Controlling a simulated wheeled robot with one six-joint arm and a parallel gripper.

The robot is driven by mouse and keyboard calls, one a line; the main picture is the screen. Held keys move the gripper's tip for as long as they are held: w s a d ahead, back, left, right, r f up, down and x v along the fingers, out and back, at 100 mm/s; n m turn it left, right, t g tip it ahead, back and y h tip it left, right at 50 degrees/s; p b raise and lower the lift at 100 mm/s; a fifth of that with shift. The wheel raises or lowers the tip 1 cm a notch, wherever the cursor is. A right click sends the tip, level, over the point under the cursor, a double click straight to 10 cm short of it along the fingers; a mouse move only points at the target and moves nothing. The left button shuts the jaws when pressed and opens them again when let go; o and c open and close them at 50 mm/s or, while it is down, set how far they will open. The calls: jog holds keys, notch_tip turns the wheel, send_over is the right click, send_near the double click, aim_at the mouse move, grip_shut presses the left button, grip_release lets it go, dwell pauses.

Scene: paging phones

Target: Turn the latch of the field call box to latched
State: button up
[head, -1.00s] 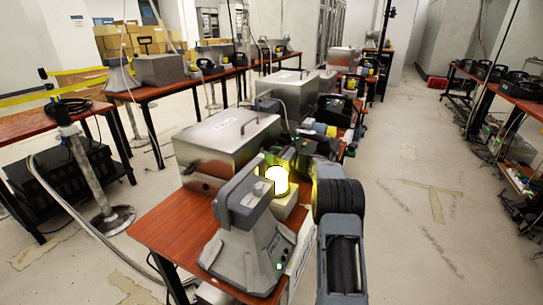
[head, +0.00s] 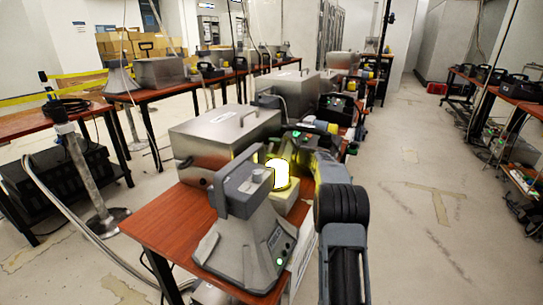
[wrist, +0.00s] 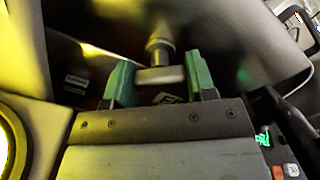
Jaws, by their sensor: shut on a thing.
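A silver metal box with a carrying handle on its lid, which I take for the field call box (head: 200,145), stands on the red-brown table in the head view. In the wrist view my gripper (wrist: 158,80) has its two green fingers on either side of a small grey metal latch piece (wrist: 160,74) on a short round stem. It is shut on that piece. In the head view the fingers and the latch are largely hidden behind the glowing yellow lamp and my arm. The latch's angle is hard to read.
A grey desk unit with a handset (head: 242,235) stands at the front of the table (head: 165,235). The glowing lamp (head: 279,173) is close beside my arm. More boxes and phones stand behind. The floor to the right (head: 425,250) is clear.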

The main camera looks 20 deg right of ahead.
jog(key=n+b, duration=0.2)
jog(key=n, duration=0.1)
jog(key=shift+f+b, duration=0.25)
jog(key=shift+b, duration=0.1)
jog(key=shift+r+n+b, duration=0.15)
jog(key=shift+n+b, duration=0.95)
jog(key=shift+n, duration=0.6)
jog(key=o, duration=0.9)
jog(key=shift+r, duration=0.1)
jog(key=shift+o, duration=0.2)
jog(key=p+v, duration=0.2)
jog(key=v, duration=1.1)
jog(key=shift+s+d, duration=0.25)
jog(key=shift+s, duration=0.1)
